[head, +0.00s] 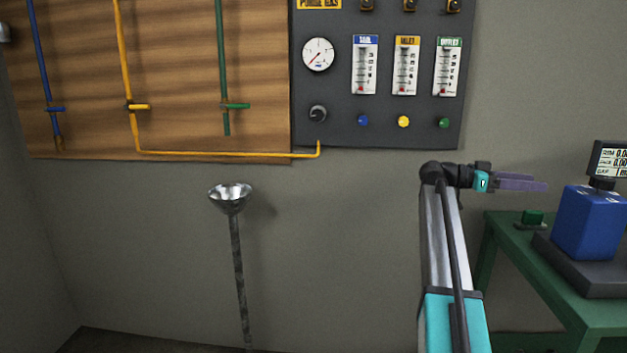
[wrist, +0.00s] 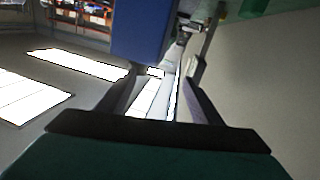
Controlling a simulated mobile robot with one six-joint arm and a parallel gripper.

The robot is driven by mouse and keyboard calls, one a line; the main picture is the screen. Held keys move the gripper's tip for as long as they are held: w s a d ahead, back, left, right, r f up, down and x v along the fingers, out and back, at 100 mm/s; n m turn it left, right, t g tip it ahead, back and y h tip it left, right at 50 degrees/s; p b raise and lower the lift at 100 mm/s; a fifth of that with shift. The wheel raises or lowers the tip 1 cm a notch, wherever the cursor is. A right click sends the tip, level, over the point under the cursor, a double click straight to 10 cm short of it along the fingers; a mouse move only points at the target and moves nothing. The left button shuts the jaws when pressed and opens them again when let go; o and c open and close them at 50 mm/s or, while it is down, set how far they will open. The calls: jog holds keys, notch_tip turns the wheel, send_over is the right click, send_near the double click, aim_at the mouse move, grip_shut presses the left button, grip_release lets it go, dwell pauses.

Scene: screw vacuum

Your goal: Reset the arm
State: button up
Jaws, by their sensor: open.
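My gripper (head: 522,183) is at the end of my arm, in the right half of the head view. It points right toward the green table and holds nothing that I can see. In the wrist view my gripper (wrist: 163,80) shows two dark fingers spread apart with a gap between them. A blue block-shaped device (head: 590,222) stands on the green table, to the right of the fingertips and apart from them in the head view. Its blue side also shows at the top of the wrist view (wrist: 142,30).
A grey gauge panel (head: 385,120) and a wooden board with pipes (head: 180,80) hang on the wall. A metal funnel on a pole (head: 231,197) stands left of centre.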

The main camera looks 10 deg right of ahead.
jog(key=w+a+f+n+t+p, duration=0.1)
jog(key=w+a+f+n+p, duration=0.15)
jog(key=f, duration=0.45)
jog(key=w+a+f+n+t+p, duration=0.1)
jog(key=w+a+f+p, duration=0.1)
jog(key=a+f, duration=0.3)
jog(key=w+a+f+n+t+p, duration=0.1)
jog(key=w+a+f+n+p, duration=0.15)
jog(key=f, duration=0.55)
jog(key=s+a+f+n+t+y+p, duration=0.1)
jog(key=s+a+f+n+y+p, duration=0.15)
jog(key=a+f, duration=0.6)
jog(key=s+a+f+n+t+y+p, duration=0.1)
jog(key=s+a+f+n+p, duration=0.3)
jog(key=f, duration=0.8)
jog(key=s+a+f+n+y+p, duration=0.4)
jog(key=s+a+f+y, duration=0.1)
jog(key=s+a+f, duration=1.15)
jog(key=s+a+f+n+y, duration=0.2)
jog(key=s+a+n+y, duration=0.1)
jog(key=s+a, duration=0.4)
jog(key=s+a+f+n+g+y+p, duration=0.1)
jog(key=s+a+f+n+y, duration=0.1)
jog(key=s+a, duration=0.6)
jog(key=shift+s+a+f+n+g+y, duration=0.25)
jog(key=shift+a+n+y, duration=0.3)
jog(key=shift+a+y, duration=0.6)
